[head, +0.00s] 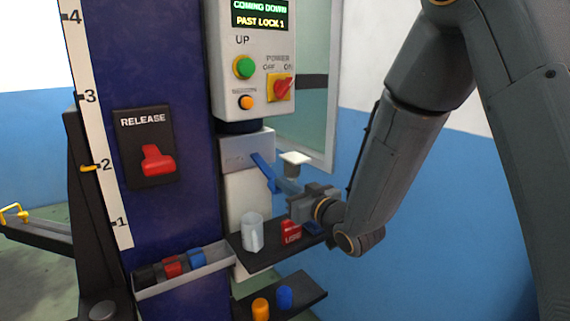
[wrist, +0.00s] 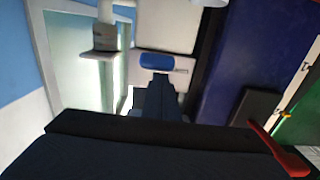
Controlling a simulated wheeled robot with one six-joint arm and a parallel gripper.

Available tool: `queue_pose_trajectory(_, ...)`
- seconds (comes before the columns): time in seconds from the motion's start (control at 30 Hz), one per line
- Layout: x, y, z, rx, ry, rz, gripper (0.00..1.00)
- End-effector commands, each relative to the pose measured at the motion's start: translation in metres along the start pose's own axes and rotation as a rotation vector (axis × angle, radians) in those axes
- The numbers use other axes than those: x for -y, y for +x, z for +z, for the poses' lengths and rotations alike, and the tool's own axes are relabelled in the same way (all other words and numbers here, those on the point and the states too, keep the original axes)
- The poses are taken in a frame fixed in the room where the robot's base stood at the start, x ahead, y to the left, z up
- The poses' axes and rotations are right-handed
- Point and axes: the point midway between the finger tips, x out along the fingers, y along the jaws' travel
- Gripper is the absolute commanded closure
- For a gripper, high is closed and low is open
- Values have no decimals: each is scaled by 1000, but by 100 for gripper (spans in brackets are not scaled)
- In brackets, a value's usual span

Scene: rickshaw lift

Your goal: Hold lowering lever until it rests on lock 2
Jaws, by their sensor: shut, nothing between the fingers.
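The blue lowering lever (head: 263,172) slants down from a grey plate on the column's side; it also shows in the wrist view (wrist: 157,62). My gripper (head: 280,186) is shut and empty, with its fingertips at the lever's lower end. In the wrist view the shut fingers (wrist: 162,92) point at the blue lever; I cannot tell if they press on it. The display (head: 259,14) reads "COMING DOWN, PAST LOCK 1". On the height scale (head: 101,130), a yellow pointer (head: 89,168) is level with mark 2.
A red release handle (head: 158,160) is on the blue column (head: 190,60). A control box (head: 255,75) has green and orange buttons and a red switch.

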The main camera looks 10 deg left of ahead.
Motion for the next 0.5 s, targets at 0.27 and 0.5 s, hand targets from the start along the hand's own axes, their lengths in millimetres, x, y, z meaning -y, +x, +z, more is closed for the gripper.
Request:
queue_pose_trajectory(0.27, 0, -4, -12, 2, 0, 1, 100)
queue_pose_trajectory(0.5, -2, -23, -38, 2, 0, 2, 100)
